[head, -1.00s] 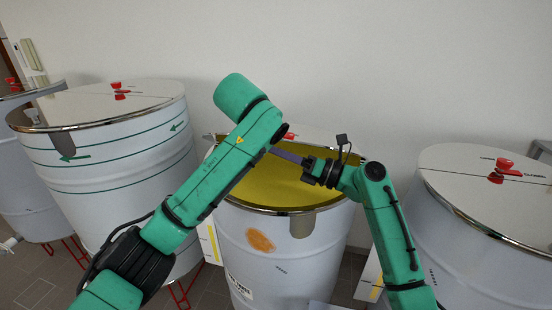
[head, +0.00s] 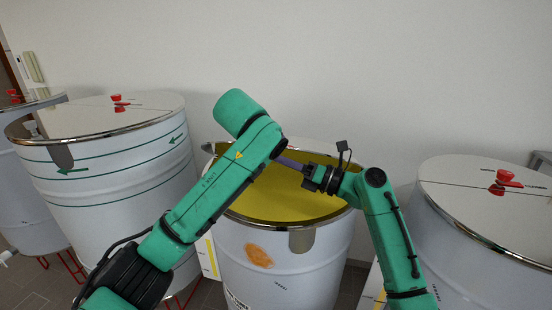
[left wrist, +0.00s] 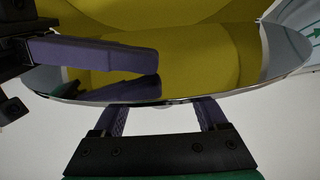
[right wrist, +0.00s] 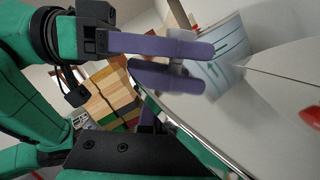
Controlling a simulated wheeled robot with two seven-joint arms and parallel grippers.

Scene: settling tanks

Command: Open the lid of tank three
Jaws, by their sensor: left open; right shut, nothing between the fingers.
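The middle tank (head: 315,270) is pale with an orange patch; I cannot read its number. Its round top (head: 270,205) shows shiny yellow inside a chrome rim. In the right wrist view a grey lid face (right wrist: 270,95) carries a red knob (right wrist: 311,116). My left gripper is hidden behind its arm in the head view; in the left wrist view it (left wrist: 164,108) is open, its fingers reaching to the chrome rim (left wrist: 165,102). My right gripper (head: 289,162) is shut and empty above the yellow; its finger also shows in the left wrist view (left wrist: 95,54).
A green-striped tank (head: 120,160) stands on the left with a red-knobbed lid (head: 85,112). Another lidded tank (head: 470,260) stands close on the right. The pale wall (head: 400,70) rises behind.

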